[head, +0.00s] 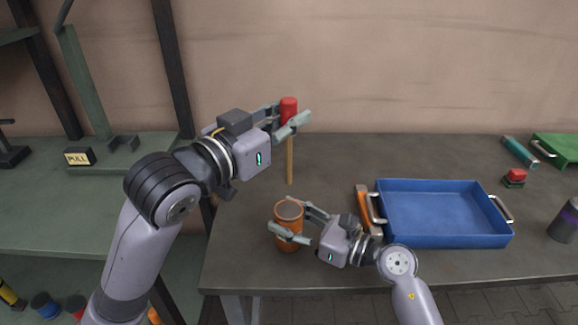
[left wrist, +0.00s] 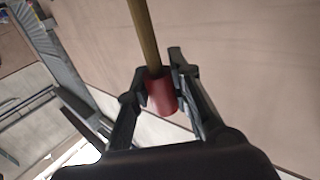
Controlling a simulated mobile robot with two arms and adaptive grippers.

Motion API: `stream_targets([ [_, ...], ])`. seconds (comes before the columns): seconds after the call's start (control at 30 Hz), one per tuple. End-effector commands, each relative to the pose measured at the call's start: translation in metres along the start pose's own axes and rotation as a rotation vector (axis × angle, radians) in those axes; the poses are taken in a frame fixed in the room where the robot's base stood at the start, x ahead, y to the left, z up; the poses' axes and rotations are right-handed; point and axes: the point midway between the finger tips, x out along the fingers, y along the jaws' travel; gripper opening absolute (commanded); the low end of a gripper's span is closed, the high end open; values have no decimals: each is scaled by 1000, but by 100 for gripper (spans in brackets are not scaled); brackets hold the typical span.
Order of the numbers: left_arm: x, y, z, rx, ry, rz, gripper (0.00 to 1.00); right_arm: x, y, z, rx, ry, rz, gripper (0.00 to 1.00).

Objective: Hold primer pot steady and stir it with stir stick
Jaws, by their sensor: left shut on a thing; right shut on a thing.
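The stir stick has a red handle (head: 289,108) and a thin wooden shaft (head: 290,162) hanging down upright. My left gripper (head: 291,120) is shut on the red handle, high above the table. The left wrist view also shows the handle (left wrist: 162,95) between the fingers. My right gripper (head: 299,222) is shut around the pot from the right. In the head view the shaft's lower end is above the pot's top, apart from it.
A blue tray (head: 445,243) stands right of the pot, with an orange-handled tool (head: 363,208) at its left. A red-topped item (head: 515,178), a green case (head: 558,149) and a dark can (head: 566,222) are further right. The table behind the pot is clear.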

Motion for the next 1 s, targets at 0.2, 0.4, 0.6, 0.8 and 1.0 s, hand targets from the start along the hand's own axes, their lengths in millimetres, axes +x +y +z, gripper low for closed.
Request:
stream_targets([
  [0.2, -1, 0, 20, 0, 0, 0, 0, 0, 0, 0, 0, 1, 0, 9],
  [0.4, -1, 0, 32, 1, -1, -1, 0, 0, 0, 0, 0, 1, 0, 9],
  [0.6, -1, 0, 48, 0, -2, -2, 0, 0, 0, 0, 0, 1, 0, 9],
  [0.8, 0, 0, 64, 1, -2, -1, 0, 0, 0, 0, 0, 1, 0, 9],
  [1.0, -1, 0, 80, 0, -2, -1, 0, 0, 0, 0, 0, 1, 0, 9],
])
